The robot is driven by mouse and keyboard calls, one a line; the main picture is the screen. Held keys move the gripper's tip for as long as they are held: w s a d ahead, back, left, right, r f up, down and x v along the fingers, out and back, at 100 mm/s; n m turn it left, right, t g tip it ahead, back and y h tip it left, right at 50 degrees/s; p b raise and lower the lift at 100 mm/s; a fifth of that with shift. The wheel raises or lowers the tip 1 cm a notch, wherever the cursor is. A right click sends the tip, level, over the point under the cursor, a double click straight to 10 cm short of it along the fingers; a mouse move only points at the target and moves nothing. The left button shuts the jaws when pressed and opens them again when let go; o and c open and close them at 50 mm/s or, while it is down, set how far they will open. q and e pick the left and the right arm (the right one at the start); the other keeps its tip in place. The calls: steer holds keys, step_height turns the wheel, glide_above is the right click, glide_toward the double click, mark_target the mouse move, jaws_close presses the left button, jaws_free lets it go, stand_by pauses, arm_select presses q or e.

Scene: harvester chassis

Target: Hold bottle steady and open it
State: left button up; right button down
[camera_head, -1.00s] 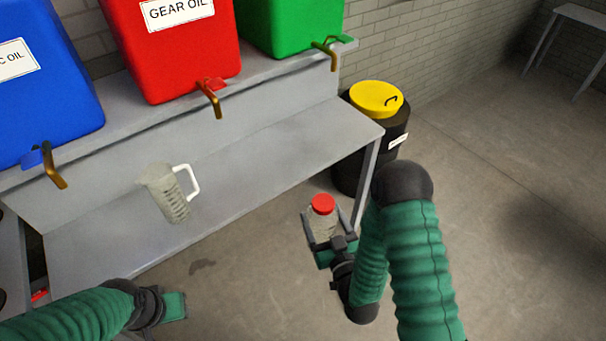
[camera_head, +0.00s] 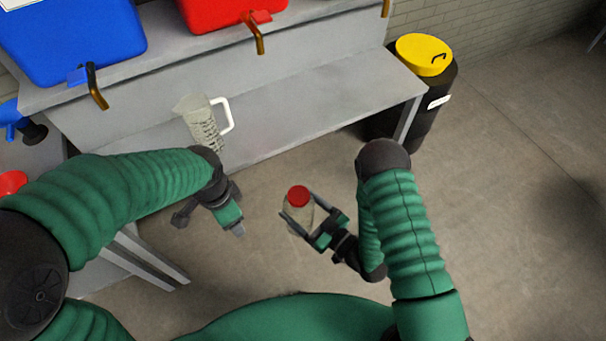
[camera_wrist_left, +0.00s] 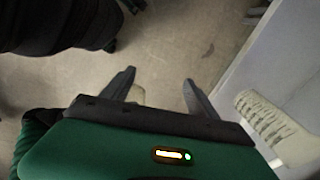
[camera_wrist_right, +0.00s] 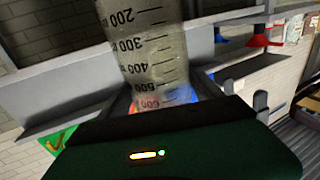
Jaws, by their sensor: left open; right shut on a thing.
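The clear bottle (camera_head: 299,212) with a red cap (camera_head: 298,195) is held upright or nearly so above the floor in the head view. My right gripper (camera_head: 304,207) is shut around its body from the right. My left gripper (camera_head: 236,229) is to the left of the bottle, apart from it. The left wrist view shows its two fingers (camera_wrist_left: 158,88) spread, with a small pale patch behind.
The measuring jug (camera_head: 201,122) stands on the grey bench (camera_head: 290,110) behind. Blue (camera_head: 75,40) and red (camera_head: 215,10) oil containers with taps are above it. A black drum with a yellow lid (camera_head: 424,54) is at the back right. Open floor lies around the bottle.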

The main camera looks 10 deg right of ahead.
mark_target(302, 192)
arm_select(q)
steer(key=w+d+r+m, duration=0.1)
steer(key=d+r+m, duration=0.1)
steer(key=d+m, duration=0.3)
steer(key=w+d+r+m, duration=0.1)
steer(key=w+d+m, duration=0.1)
steer(key=d+m, duration=0.4)
steer(key=w+d+r+m+g, duration=0.1)
steer(key=d+m, duration=0.4)
steer(key=m, duration=0.6)
steer(key=shift+w+d+r+m, duration=0.3)
steer(key=shift+w+d+r, duration=0.05)
steer(key=shift+w+r, duration=0.45)
steer(key=shift+d+r+m, duration=0.25)
steer(key=shift+d+m, duration=0.05)
steer(key=shift+m, duration=0.3)
steer(key=shift+w+f, duration=0.1)
step_height(302, 192, down, 8)
steer(key=shift+r, duration=0.2)
